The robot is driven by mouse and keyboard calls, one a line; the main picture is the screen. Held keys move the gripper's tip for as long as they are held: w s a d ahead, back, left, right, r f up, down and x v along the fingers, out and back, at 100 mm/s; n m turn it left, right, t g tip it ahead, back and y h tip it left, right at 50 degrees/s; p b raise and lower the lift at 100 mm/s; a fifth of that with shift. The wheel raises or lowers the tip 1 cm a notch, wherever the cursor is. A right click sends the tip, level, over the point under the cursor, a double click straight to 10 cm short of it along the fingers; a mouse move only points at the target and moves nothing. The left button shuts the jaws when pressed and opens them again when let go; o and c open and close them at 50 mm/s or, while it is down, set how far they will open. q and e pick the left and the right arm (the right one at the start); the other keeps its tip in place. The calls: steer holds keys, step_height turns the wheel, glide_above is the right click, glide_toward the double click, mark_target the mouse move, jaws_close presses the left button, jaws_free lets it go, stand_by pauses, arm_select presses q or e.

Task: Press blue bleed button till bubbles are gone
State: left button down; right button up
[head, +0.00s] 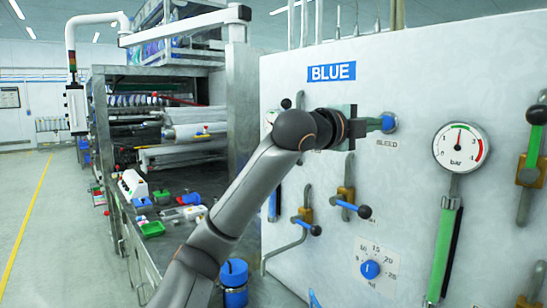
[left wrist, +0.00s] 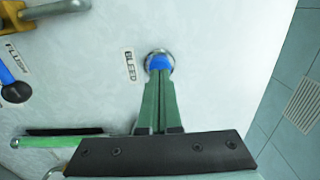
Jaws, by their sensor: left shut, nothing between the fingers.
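The blue bleed button (head: 390,123) sits in a round metal ring on the white panel, above the BLEED label. My left gripper (head: 382,124) is shut and empty, with its green fingers pointing at the panel. In the left wrist view the fingertips (left wrist: 159,74) overlap the lower part of the button (left wrist: 159,61); they look to be at its face, but I cannot tell how far it is pressed in. My right gripper is not in view.
The pressure gauge (head: 461,147) has its needle near the top. Valve handles (head: 352,208) and a blue dial (head: 370,269) stick out of the panel below. A machine bench with small items (head: 165,215) is at the left.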

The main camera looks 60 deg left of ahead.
arm_select(q)
steer(key=shift+w, duration=0.2)
steer(key=shift+w+a, duration=0.1)
steer(key=shift+w, duration=0.6)
steer(key=shift+s, duration=0.9)
steer(key=s+d+b, duration=0.1)
steer(key=s+b, duration=0.1)
steer(key=s, duration=0.6)
stand_by(0.6)
